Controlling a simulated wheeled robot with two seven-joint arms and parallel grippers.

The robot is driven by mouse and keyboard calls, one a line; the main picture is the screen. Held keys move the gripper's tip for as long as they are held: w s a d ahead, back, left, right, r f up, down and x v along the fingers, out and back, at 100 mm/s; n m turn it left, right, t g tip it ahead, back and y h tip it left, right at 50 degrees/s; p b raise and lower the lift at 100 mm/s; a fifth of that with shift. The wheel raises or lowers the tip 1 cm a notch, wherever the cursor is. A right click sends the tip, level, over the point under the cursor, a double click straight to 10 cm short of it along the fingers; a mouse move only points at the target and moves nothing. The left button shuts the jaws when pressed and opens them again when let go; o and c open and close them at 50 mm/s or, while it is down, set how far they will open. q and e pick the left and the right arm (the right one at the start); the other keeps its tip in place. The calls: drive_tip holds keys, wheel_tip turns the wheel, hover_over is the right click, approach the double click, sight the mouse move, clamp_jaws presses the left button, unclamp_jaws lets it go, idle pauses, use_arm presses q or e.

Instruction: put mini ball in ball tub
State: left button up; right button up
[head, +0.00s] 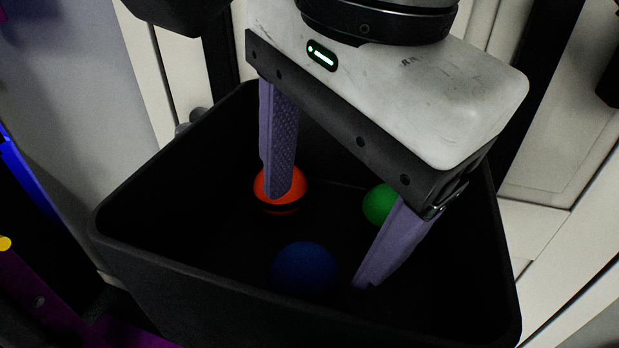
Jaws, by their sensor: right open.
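The ball tub (170,255) is a deep black bin that fills the middle of the head view. Three small balls show inside it: an orange ball with a dark band (295,204), a green ball (379,204) and a dark blue ball (305,268). My right gripper (318,240) hangs over the tub with its two purple fingers spread wide and pointing down into it. No ball is held between the fingers. The left finger hides part of the orange ball, and the right finger and gripper body hide part of the green one. My left gripper does not show.
Pale panelled wall (560,170) stands behind and to the right of the tub. A grey surface (75,100) lies at the left. Dark, purple and blue shapes with a yellow spot (5,243) are at the lower left, too dark to identify.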

drive_tip(key=shift+s+d+r, duration=0.1)
drive_tip(key=shift+r, duration=0.6)
drive_tip(key=shift+s+d+r, duration=0.1)
drive_tip(key=shift+r, duration=0.6)
